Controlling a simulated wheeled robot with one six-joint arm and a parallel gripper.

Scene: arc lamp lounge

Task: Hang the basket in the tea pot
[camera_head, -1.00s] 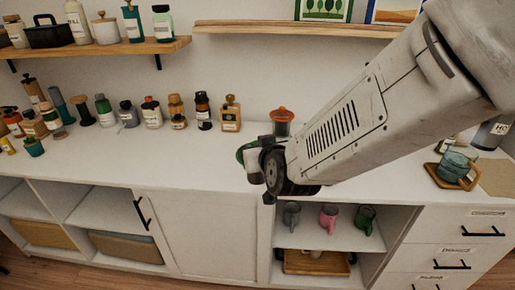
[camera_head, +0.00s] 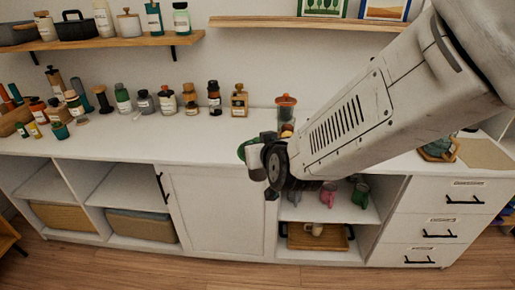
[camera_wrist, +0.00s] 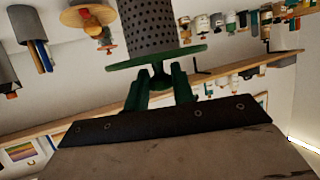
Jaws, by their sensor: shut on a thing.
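The basket (camera_wrist: 148,25) is a dark grey perforated cylinder with a broad green rim, seen at the top of the wrist view. My gripper (camera_wrist: 160,85) is shut on the green part below the rim. In the head view the basket (camera_head: 256,160) is a small grey shape with a green edge at the end of my arm, held in front of the counter's front edge. A teal glass vessel (camera_head: 440,145) on a wooden tray at the right, partly behind my arm, may be the tea pot; I cannot tell for certain.
An orange-topped clear container (camera_head: 286,107) stands on the white counter (camera_head: 150,142) behind my gripper. Bottles and jars line the counter's back left. Mugs (camera_head: 327,194) stand on an open shelf below my arm. A wooden wall shelf (camera_head: 310,22) runs above.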

